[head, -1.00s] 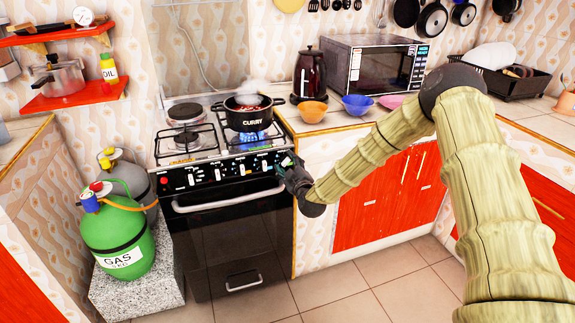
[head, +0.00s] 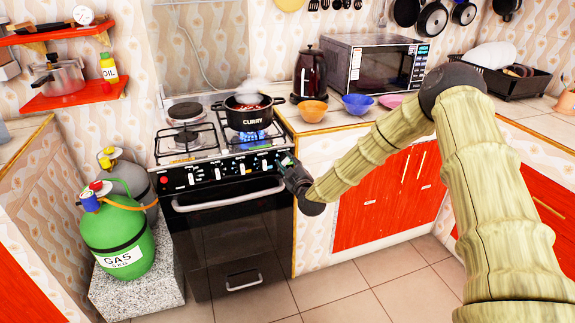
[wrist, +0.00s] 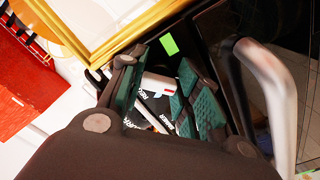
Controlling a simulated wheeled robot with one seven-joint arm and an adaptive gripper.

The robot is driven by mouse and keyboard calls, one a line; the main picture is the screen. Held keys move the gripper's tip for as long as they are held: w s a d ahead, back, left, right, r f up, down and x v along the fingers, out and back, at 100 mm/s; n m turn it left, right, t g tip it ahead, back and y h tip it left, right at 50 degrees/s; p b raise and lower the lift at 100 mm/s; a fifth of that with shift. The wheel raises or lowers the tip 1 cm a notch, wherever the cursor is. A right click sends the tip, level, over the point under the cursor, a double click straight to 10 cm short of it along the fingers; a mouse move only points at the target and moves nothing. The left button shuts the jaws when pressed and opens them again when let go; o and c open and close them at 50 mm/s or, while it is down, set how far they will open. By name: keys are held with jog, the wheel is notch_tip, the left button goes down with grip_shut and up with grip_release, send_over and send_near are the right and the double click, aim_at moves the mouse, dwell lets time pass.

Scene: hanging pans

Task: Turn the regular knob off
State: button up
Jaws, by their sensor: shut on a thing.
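The black stove's control panel (head: 215,174) carries a row of white knobs with small labels. My gripper (head: 284,160) is at the right end of this panel and hides the rightmost part. In the wrist view, my gripper's green-padded fingers (wrist: 168,92) are around a white knob (wrist: 158,82) with a small red mark, and are shut on it. White lettering shows beside the knob, partly hidden, so I cannot read it fully. A blue flame (head: 249,138) burns under the black curry pot (head: 248,117) on the right burner.
The oven door handle (head: 228,197) runs just below the panel and shows close to the fingers in the wrist view (wrist: 265,75). The counter's gold edge (wrist: 110,40) is near the gripper. Gas cylinders (head: 115,230) stand left of the stove. The floor in front is clear.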

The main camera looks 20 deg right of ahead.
jog(key=m+b, duration=0.3)
jog(key=m, duration=0.4)
jog(key=m+b, duration=0.3)
jog(key=m, duration=0.4)
jog(key=m+b, duration=0.3)
jog(key=m, duration=0.4)
jog(key=shift+a+f+b, duration=0.1)
jog(key=shift+a+b, duration=0.15)
jog(key=shift+b, duration=0.1)
jog(key=m+b, duration=0.3)
jog(key=m, duration=0.2)
jog(key=shift+r, duration=0.2)
jog(key=o, duration=1)
jog(key=shift+a, duration=0.1)
jog(key=shift+s, duration=0.1)
